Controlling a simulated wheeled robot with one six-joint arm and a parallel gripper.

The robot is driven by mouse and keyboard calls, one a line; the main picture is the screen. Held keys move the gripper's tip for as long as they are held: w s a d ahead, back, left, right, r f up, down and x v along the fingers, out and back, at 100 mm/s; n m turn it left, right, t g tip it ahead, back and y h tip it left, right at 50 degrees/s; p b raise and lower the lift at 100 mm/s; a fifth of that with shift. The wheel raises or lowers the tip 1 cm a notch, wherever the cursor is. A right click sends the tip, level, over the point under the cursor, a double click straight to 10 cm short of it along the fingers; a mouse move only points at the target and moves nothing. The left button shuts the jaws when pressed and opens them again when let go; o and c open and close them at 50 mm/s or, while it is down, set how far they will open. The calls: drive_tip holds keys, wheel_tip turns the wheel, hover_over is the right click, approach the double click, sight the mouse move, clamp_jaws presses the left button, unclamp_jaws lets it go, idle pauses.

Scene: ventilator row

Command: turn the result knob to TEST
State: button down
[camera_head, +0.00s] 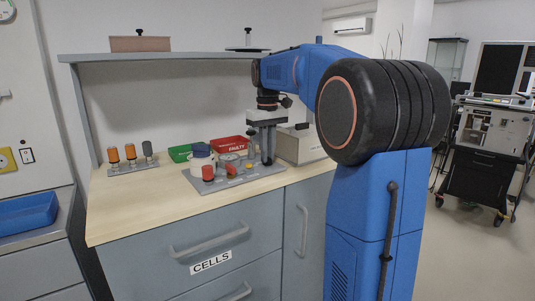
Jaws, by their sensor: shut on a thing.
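A grey panel (217,187) lies on the wooden counter and bears several controls. A red knob (208,172) stands at its front left, a second red part (231,169) is near its middle, and a small yellow part (249,166) is to the right. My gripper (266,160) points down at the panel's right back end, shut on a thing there. That thing is mostly hidden by the fingers; it looks like the result knob. No TEST mark or pointer can be read.
A green bin (180,153) and a red bin marked FAULTY (229,144) stand behind the panel. A rack with orange and grey pieces (133,166) is at left. A pale box (298,147) stands close right of my gripper. A shelf (160,56) runs above. The counter's front left is clear.

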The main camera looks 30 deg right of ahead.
drive_tip(key=shift+n, duration=0.3)
drive_tip(key=c, duration=1.8)
unclamp_jaws()
drive_tip(key=shift+o, duration=0.2)
wheel_tip(320, 180, up, 17)
drive_tip(key=shift+r, duration=0.2)
